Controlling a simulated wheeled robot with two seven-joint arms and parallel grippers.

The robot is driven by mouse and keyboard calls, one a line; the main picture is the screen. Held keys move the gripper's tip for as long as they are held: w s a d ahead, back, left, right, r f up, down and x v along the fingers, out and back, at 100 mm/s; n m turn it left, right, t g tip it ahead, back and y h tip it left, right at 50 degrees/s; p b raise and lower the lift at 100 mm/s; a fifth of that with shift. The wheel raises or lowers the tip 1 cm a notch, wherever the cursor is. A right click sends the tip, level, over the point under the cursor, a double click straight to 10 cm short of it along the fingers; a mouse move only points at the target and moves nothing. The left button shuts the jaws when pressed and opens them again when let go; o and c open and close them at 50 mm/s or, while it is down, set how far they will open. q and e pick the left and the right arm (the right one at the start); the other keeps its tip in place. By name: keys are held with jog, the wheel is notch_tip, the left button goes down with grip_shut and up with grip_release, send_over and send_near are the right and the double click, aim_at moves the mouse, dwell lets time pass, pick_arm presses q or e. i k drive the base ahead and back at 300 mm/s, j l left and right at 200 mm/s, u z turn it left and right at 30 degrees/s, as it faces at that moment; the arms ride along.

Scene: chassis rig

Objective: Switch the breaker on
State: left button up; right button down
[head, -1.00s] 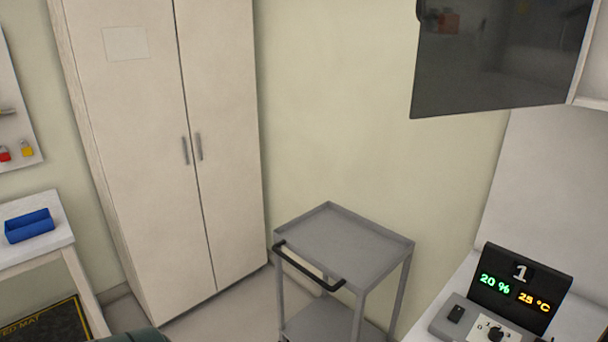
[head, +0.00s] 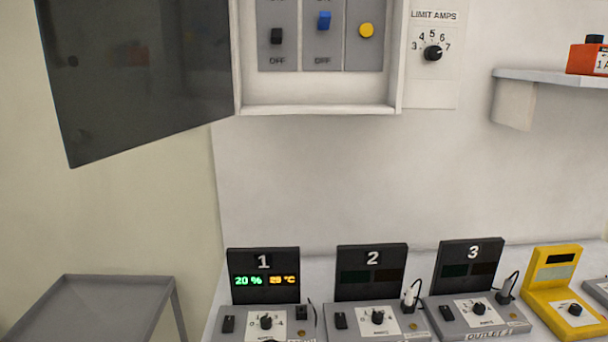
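An open wall box (head: 318,110) at the top of the head view holds grey switch panels. The left panel has a black toggle (head: 277,36) with OFF printed below it. The middle panel has a blue toggle (head: 324,20), also with OFF below; it sits higher than the black one. The right panel has a round yellow button (head: 366,30). The upper edge of the panels is cut off, and which toggle is the breaker cannot be told. Neither of my grippers is in view.
The box's dark door (head: 140,75) stands open to the left. A LIMIT AMPS dial (head: 432,53) is right of the box. Below, a bench carries unit 1 (head: 264,275), lit, units 2 (head: 371,272) and 3 (head: 468,266), dark, and a yellow meter (head: 555,275). A grey cart (head: 95,305) stands left.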

aim_at(276, 34)
jog(key=i+j+z, duration=0.1)
jog(key=j+z, duration=0.35)
jog(key=j, duration=0.65)
jog(key=j+z, duration=0.45)
jog(key=j, duration=0.65)
